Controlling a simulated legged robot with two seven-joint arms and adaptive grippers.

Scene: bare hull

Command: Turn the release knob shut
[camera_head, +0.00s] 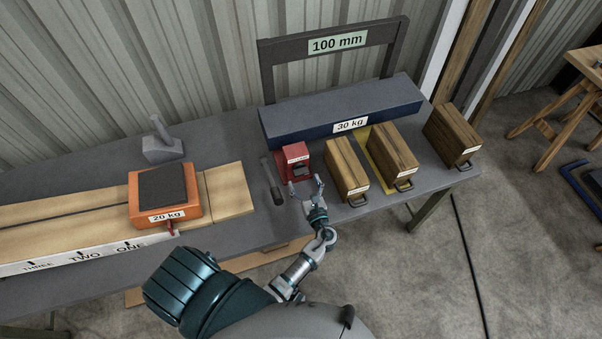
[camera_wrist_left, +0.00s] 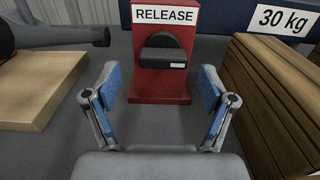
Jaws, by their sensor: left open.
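The release unit is a small red block (camera_head: 291,160) at the middle of the bench, in front of the blue 30 kg bar. In the left wrist view the red block (camera_wrist_left: 160,88) stands straight ahead, with a white RELEASE label on top. A black knob (camera_wrist_left: 163,56) with a small pale mark sits on its front face. My left gripper (camera_head: 306,187) is just in front of the block, fingers spread. In the left wrist view the open fingers (camera_wrist_left: 160,88) stand on either side of the block's lower part, apart from the knob. My right gripper is not in view.
The blue 30 kg bar (camera_head: 345,112) lies behind. Wooden blocks (camera_head: 346,168) with handles stand close on the right. A dark handled tool (camera_head: 271,180) lies left of the red block. An orange 20 kg weight (camera_head: 164,200) rests on planks farther left.

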